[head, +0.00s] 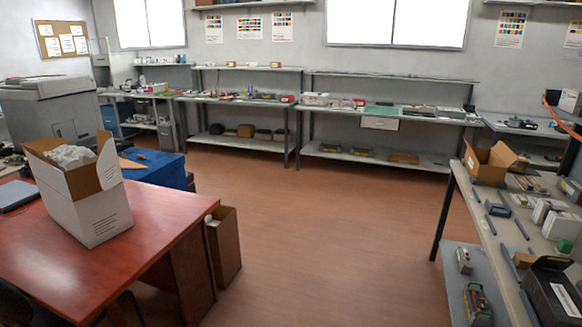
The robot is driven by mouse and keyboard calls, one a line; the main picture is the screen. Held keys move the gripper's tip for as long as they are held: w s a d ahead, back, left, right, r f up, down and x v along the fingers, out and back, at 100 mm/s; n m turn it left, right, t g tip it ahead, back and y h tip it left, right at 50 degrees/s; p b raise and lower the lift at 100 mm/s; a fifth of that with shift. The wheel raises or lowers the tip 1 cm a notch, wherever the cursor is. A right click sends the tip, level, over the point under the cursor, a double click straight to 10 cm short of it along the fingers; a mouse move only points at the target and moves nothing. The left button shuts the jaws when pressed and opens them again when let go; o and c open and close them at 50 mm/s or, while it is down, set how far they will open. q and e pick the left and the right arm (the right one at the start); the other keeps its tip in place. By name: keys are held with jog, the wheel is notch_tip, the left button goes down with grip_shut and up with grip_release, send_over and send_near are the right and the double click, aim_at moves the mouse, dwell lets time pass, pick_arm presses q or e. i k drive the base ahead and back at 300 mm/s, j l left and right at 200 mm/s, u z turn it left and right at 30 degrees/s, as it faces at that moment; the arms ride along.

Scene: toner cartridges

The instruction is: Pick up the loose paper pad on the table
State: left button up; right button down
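I cannot make out a loose paper pad for certain on any table. An open white carton (88,203) with brown inner flaps stands on the red desk (150,235) at the left. Crumpled white paper (70,156) shows at the carton's top. A flat blue-grey item (16,195) lies on the desk at the left edge. Neither of my grippers is in view.
A workbench (508,232) on the right holds an open brown box (489,161), grey parts and a dark box (552,291). A large grey printer (50,110) stands behind the desk. A narrow carton (224,248) stands on the floor. The middle floor is clear.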

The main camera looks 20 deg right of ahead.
aim_at(523, 261)
jog(key=i+l+z, duration=0.2)
jog(key=z, duration=0.25)
jog(key=i+z, duration=0.75)
jog(key=z, duration=0.2)
jog(key=i+j+z, duration=0.2)
jog(key=z, duration=0.3)
jog(key=i+j, duration=0.05)
jog(key=i, duration=0.05)
